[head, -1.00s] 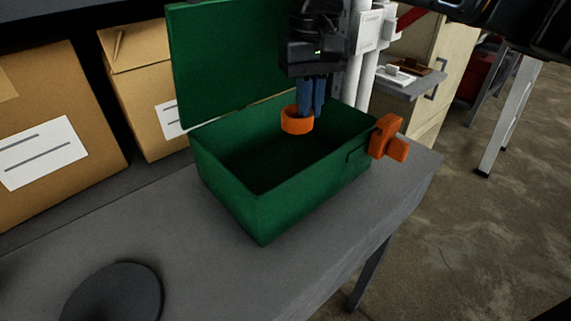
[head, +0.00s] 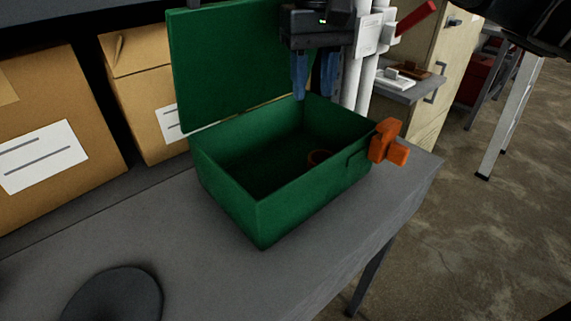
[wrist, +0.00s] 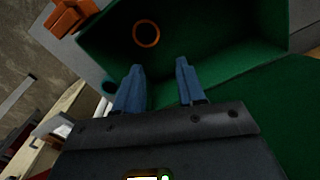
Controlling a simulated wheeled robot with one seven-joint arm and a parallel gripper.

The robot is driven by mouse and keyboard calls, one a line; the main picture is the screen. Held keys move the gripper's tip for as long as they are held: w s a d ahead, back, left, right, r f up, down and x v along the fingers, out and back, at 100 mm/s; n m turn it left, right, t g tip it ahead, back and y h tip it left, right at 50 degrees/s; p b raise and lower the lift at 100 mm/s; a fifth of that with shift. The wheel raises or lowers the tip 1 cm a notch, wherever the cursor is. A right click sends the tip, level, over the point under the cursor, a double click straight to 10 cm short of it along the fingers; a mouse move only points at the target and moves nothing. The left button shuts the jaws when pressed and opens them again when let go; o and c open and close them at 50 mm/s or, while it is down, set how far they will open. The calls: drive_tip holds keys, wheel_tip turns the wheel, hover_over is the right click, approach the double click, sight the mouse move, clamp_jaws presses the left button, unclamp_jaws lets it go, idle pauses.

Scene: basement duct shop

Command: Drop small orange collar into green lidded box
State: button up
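The green lidded box (head: 232,198) stands on the grey bench with its lid (head: 225,62) raised at the back. In the wrist view the whole collar (wrist: 146,34) shows as a ring on the box floor, apart from my fingers. My gripper (head: 313,98) is above the back right part of the box. Its two blue fingers are spread with nothing between them; they also show in the wrist view (wrist: 158,72).
An orange clamp-like piece (head: 388,143) sits at the box's right end. Cardboard boxes (head: 50,120) stand at the left and behind. A dark round disc (head: 115,294) lies on the bench (head: 200,265) at front left. White pipes rise behind the box's right end.

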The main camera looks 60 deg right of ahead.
drive_tip(key=s+d+r, duration=0.6)
drive_tip(key=s+d, duration=0.1)
drive_tip(key=s, duration=0.1)
drive_tip(key=shift+s+d+r, duration=0.2)
drive_tip(key=shift+s+d, duration=0.05)
